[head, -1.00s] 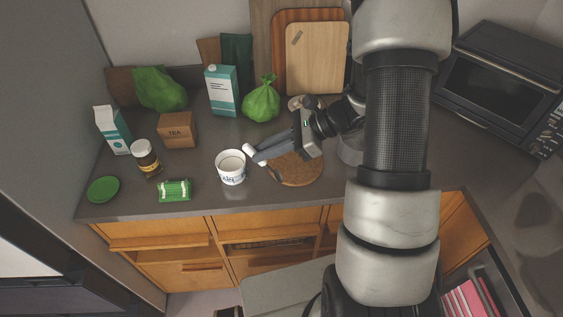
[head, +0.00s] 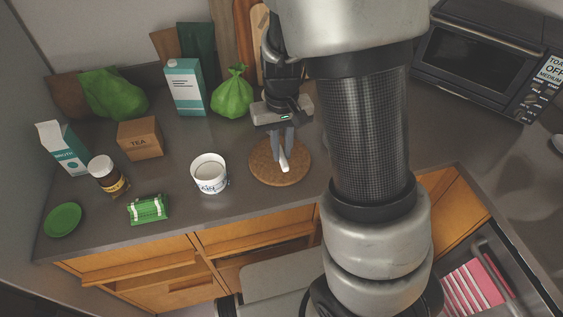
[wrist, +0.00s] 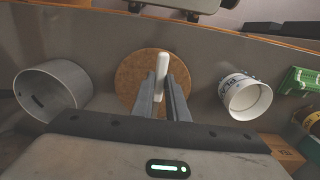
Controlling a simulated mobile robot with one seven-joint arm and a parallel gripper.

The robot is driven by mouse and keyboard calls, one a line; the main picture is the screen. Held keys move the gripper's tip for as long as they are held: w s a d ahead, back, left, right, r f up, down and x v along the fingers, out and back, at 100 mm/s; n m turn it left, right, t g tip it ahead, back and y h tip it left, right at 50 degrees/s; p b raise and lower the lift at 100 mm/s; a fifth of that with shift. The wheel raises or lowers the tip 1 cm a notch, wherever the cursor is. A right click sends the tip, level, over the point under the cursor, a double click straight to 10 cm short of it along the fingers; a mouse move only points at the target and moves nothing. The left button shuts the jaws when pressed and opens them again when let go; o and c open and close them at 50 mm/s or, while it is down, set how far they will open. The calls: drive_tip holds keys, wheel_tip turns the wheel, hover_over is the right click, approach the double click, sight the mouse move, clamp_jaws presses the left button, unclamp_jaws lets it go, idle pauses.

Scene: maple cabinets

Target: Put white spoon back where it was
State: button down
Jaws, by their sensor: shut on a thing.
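The white spoon (head: 284,165) is in my gripper (head: 282,150), with a pale, narrow end showing past the fingertips; the rest of it is hidden. In the wrist view the spoon (wrist: 162,68) stands out between the two fingers of my gripper (wrist: 164,95), which are shut on it. The gripper is over the round cork mat (head: 262,172), which also shows behind the spoon in the wrist view (wrist: 131,78). I cannot tell whether the spoon touches the mat.
A white cup (head: 209,178) stands left of the mat. A grey pot (wrist: 58,92) stands on its other side. A tea box (head: 140,139), a green packet (head: 147,209), a jar (head: 109,177) and cartons crowd the left counter. A toaster oven (head: 480,60) stands at back right.

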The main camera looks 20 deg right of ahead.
drive_tip(key=shift+f, duration=2.85)
drive_tip(key=c, duration=1.7)
unclamp_jaws()
drive_tip(key=shift+f+b, duration=0.1)
drive_tip(key=shift+b, duration=0.2)
drive_tip(key=shift+c, duration=0.2)
wheel_tip(320, 180, up, 12)
drive_tip(key=shift+f+p, duration=0.1)
drive_tip(key=shift+p, duration=0.4)
drive_tip(key=s+r+t+p, duration=0.1)
drive_tip(key=s+r+t, duration=0.4)
drive_tip(key=s+r, duration=0.9)
drive_tip(key=shift+s+r+t, duration=0.3)
drive_tip(key=shift+r, duration=1.5)
